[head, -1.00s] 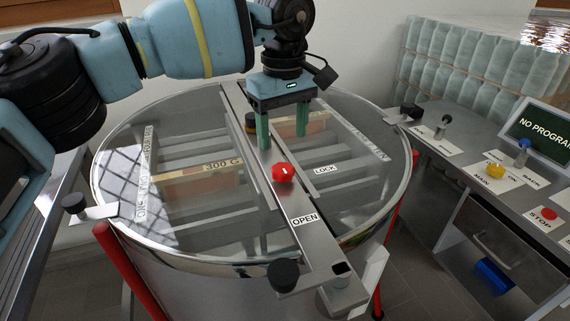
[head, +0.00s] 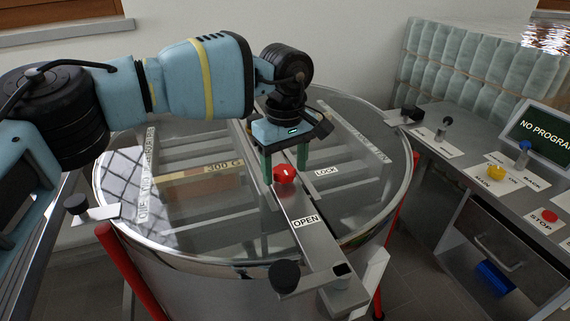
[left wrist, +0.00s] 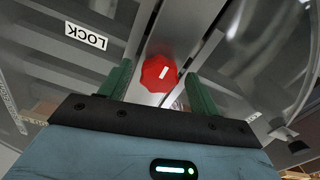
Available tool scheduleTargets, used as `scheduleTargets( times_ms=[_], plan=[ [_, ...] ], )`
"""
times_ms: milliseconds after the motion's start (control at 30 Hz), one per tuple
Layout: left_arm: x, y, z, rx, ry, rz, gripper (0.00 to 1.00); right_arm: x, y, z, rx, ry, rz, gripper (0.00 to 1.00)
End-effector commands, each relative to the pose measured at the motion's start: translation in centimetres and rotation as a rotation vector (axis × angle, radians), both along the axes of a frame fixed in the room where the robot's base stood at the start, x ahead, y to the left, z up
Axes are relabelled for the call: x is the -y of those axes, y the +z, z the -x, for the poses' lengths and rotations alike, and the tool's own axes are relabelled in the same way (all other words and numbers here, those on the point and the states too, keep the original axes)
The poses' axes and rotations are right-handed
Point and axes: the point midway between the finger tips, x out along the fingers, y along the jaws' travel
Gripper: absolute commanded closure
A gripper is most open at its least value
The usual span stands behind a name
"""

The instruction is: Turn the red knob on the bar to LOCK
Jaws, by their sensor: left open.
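The red knob (head: 284,174) sits on the metal bar (head: 312,237) across the round tank's clear lid. It has a white mark on top. The LOCK label (head: 326,172) is right of the knob and the OPEN label (head: 305,221) is nearer on the bar. My left gripper (head: 284,168) is open and points down at the knob, its green fingers just behind or around it. In the left wrist view the red knob (left wrist: 159,73) shows between and beyond the open fingers, with the LOCK label (left wrist: 86,36) to the left. I cannot tell whether the fingers touch it. My right gripper is out of view.
A control panel at the right has a yellow knob (head: 496,172), a red STOP button (head: 549,215) and a screen (head: 540,128). Black knobs stand at the tank's rim, one (head: 284,276) at the bar's near end. The clear lid (head: 200,215) surrounds the bar.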

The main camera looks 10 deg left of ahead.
Motion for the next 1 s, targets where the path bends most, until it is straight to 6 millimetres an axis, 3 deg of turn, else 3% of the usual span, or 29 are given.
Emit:
scheduleTargets(
  times_ms=[67, 400, 733, 1000],
  plan=[
    [0.0, 0.0, 0.0, 0.000, 0.000, 0.000, 0.39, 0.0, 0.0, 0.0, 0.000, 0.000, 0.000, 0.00],
    [0.0, 0.0, 0.0, -0.001, 0.000, 0.001, 0.82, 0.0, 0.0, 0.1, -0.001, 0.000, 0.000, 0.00],
    [0.0, 0.1, 0.0, -0.001, 0.050, 0.000, 0.82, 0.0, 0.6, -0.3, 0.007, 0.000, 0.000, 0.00],
    [0.1, 0.4, 0.0, 0.001, 0.227, 0.001, 0.82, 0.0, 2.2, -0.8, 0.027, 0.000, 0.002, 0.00]
  ],
)
